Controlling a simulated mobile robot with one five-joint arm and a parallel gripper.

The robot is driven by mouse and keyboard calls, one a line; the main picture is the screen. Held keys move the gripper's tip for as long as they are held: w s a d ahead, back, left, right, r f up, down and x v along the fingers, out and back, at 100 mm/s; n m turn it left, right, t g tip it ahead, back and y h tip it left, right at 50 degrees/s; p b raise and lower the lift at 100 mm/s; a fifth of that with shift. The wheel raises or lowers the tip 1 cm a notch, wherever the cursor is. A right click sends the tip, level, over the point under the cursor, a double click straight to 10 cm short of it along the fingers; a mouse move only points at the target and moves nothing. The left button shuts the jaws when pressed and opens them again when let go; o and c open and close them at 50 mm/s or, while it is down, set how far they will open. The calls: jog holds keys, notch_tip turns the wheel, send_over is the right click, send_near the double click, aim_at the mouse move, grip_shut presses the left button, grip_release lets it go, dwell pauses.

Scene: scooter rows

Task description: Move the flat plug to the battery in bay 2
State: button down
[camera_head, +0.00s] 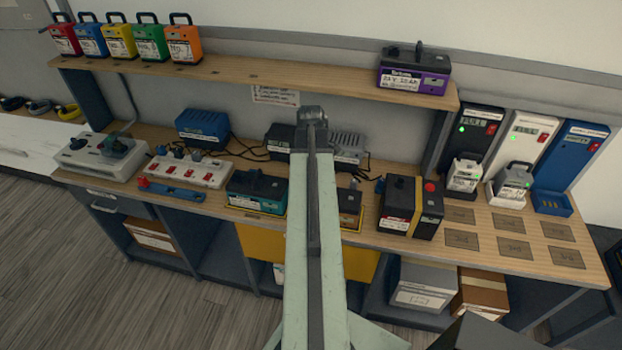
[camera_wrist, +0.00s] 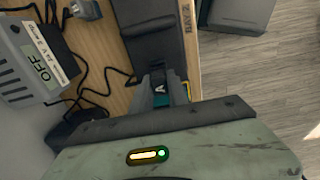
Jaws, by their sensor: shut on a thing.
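In the wrist view my gripper (camera_wrist: 162,90) is shut on a small teal piece (camera_wrist: 160,92) marked "A", probably the flat plug; the fingers partly hide it. A dark block (camera_wrist: 155,45), perhaps a battery, lies just beyond the fingertips; I cannot tell whether the plug touches it. In the head view a teal battery (camera_head: 257,188) stands at the bench front, left of my arm. An orange-and-black battery (camera_head: 350,206) stands right of my arm, partly hidden. My arm hides the gripper there. I cannot read which is bay 2.
A blue charger (camera_head: 203,127), a black charger (camera_head: 280,138) and a grey charger (camera_head: 348,146) stand behind with loose cables. A white power strip (camera_head: 187,171) is left. A shelf (camera_head: 270,80) overhangs the back.

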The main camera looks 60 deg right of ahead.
jog(key=shift+f+b, duration=0.35)
jog(key=shift+f, duration=0.05)
jog(key=c, duration=1.2)
grip_release()
notch_tip(320, 180, up, 8)
jog(key=p, duration=0.8)
jog(key=shift+r, duration=0.1)
